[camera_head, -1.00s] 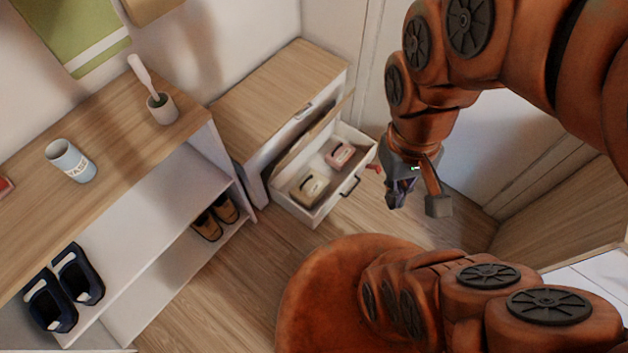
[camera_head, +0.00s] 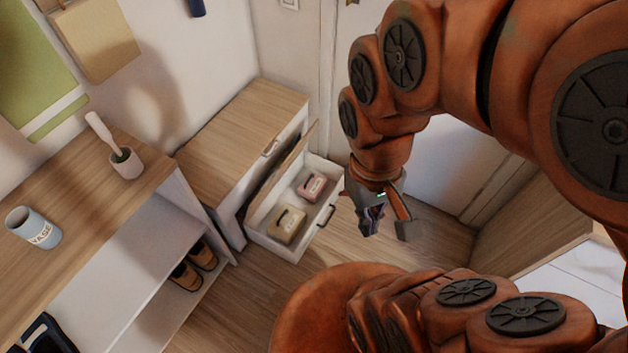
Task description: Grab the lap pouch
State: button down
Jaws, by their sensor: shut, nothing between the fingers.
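Two small pouch-like items lie in the open drawer (camera_head: 262,236) of the wooden-topped cabinet. A beige one with a dark handle or trim (camera_head: 287,224) is nearer the front left, and a pink one with a pale label (camera_head: 312,186) is behind it to the right. I cannot read the labels or tell which is the lap pouch. My gripper (camera_head: 388,229) hangs just right of the drawer and its dark handle, apart from both items. It is shut and empty.
The wooden-topped cabinet (camera_head: 240,135) stands above the drawer. A shoe shelf (camera_head: 85,215) at left holds a cup (camera_head: 33,228), a brush in a holder (camera_head: 126,162) and brown shoes (camera_head: 194,268). A door and wall stand behind my arm. Some wooden floor (camera_head: 238,305) is clear.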

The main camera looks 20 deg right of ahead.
aim_at(285, 225)
jog(key=z, duration=1.45)
jog(key=i, duration=1.7)
jog(key=u, duration=4.1)
